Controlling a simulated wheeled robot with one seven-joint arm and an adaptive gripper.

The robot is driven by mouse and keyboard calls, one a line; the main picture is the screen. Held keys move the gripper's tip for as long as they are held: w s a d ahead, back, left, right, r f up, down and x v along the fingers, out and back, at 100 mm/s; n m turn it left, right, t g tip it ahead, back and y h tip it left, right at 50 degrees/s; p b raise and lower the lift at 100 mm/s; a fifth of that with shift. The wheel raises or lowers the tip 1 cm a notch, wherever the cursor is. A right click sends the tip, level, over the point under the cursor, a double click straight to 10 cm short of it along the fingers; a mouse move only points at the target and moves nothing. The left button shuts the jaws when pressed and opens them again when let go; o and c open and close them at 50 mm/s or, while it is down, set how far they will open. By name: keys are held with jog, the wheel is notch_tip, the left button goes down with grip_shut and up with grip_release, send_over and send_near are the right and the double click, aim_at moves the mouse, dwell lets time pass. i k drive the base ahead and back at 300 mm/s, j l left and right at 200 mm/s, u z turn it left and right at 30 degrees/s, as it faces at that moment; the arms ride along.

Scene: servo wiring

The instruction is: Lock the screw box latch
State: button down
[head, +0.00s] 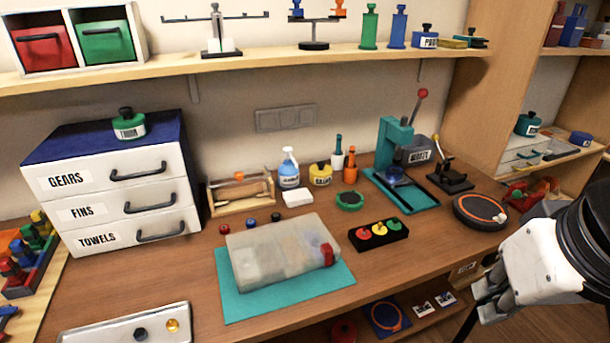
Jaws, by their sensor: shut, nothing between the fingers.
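The screw box (276,250) is a translucent grey-white case lying flat on a teal mat (238,307) on the bench. Its lid looks closed. A red latch (327,253) sits at its right end; whether the latch is turned or engaged is too small to tell. My gripper (473,318) is at the lower right, off the bench's front edge and well apart from the box. Its dark fingers point down and are close together, with nothing seen in them.
A black block with coloured buttons (378,234) lies right of the box. A round dark disc (480,211) and a teal press (397,170) stand further right and back. A white drawer unit (120,190) is at the left. A pale tray (110,330) lies at the front left.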

aim_at(327, 252)
jog(key=i+j+u, duration=0.25)
jog(key=i, duration=0.2)
jog(key=l+u, duration=0.5)
jog(key=l, duration=0.25)
jog(key=k+l, duration=0.1)
jog(key=l, duration=0.1)
